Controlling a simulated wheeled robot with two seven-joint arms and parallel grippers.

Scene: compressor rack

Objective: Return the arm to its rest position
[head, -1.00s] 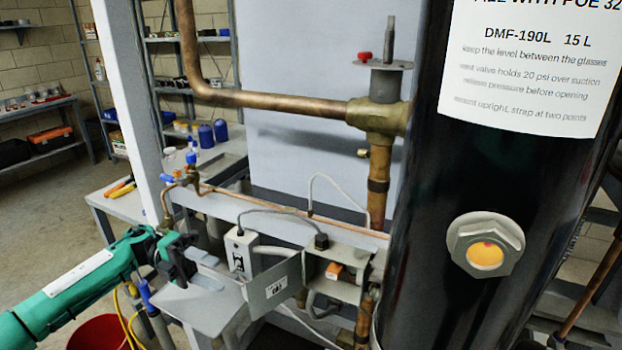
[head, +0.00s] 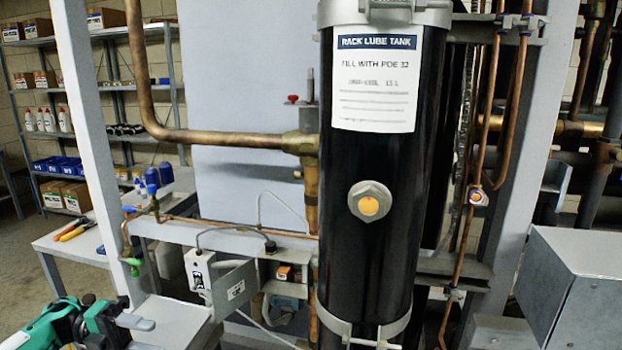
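My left arm, green with a black gripper, comes in at the bottom left. Its gripper (head: 135,322) is low in the picture, in front of the rack's grey shelf. A grey finger shows at its right side, but the gap between the fingers is not clear, and I see nothing held. My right arm and gripper are out of view.
The black lube tank (head: 375,240) with a sight glass (head: 369,201) stands in the middle. A small grey box (head: 198,270) and an open bracket box (head: 287,274) sit left of it. A large grey metal box (head: 580,285) stands at right. Copper pipes (head: 225,139) cross the rack.

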